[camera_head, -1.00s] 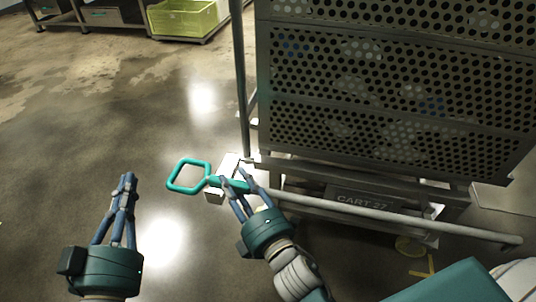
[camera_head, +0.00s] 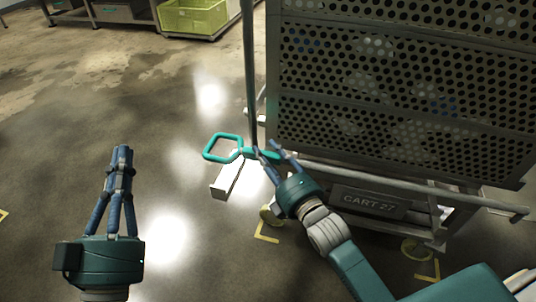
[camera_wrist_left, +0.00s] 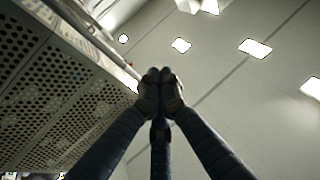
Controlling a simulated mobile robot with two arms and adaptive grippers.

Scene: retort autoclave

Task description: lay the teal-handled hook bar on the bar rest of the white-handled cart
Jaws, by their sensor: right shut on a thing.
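My right gripper (camera_head: 272,150) is shut on the bar at the inner end of the teal handle. The perforated metal cart (camera_head: 400,90) carries a CART 27 plate (camera_head: 368,204) below the shaft. I cannot tell whether the shaft touches the cart or its rest. My left gripper (camera_head: 121,150) is shut and empty, left of the handle; its fingertips meet in the left wrist view (camera_wrist_left: 160,75).
A white block (camera_head: 228,178) sticks out below the teal handle. A grey upright pole (camera_head: 249,70) stands at the cart's left edge. Yellow-green crate (camera_head: 192,16) is far back. Yellow floor marks (camera_head: 266,238) lie by the cart. Open floor is at left.

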